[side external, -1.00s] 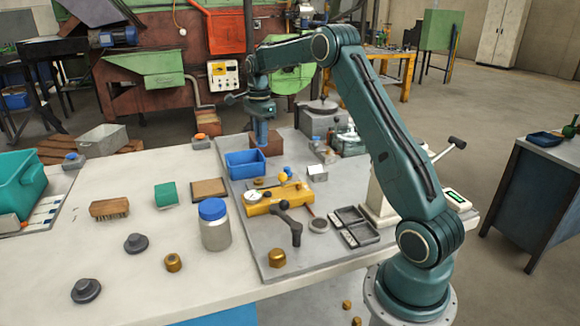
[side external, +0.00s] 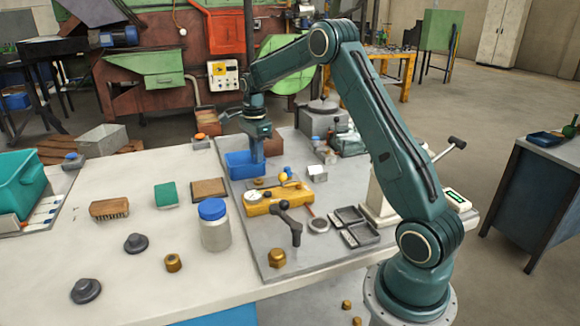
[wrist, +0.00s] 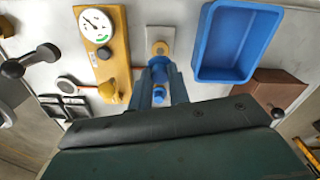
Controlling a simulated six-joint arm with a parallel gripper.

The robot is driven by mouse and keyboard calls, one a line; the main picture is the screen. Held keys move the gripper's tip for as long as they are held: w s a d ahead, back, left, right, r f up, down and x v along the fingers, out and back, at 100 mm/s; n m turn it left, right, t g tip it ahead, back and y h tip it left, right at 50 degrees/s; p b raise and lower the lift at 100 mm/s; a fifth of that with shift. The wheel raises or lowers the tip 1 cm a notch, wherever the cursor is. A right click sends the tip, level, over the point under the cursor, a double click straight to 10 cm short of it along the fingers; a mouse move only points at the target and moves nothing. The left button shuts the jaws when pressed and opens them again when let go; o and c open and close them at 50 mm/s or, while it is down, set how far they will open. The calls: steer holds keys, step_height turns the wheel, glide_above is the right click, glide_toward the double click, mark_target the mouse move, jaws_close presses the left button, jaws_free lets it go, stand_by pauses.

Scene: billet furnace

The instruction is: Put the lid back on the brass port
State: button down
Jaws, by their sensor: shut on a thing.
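My gripper (side external: 258,158) points down in front of the blue bin, above the grey plate. In the wrist view my gripper (wrist: 160,85) is shut on a small blue piece that looks like the lid, largely hidden between the fingers. The brass port (wrist: 160,48) shows as a round brass face on a pale square base, just past the fingertips. It also shows in the side view (side external: 258,182), low between the blue bin and the yellow gauge bar. The held piece appears apart from the port, but its exact height is hard to tell.
The yellow gauge bar (side external: 285,199) with a dial lies close beside the port. The blue bin (side external: 236,172) and a reddish-brown block (side external: 273,144) stand behind. The front table is partly clear.

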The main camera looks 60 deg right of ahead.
steer(key=shift+f, duration=2.75)
steer(key=shift+f, duration=0.2)
stand_by(0.5)
steer(key=c, duration=0.8)
jaws_free()
steer(key=shift+o, duration=0.2)
steer(key=shift+r, duration=0.15)
steer(key=shift+r, duration=3.4)
jaws_close()
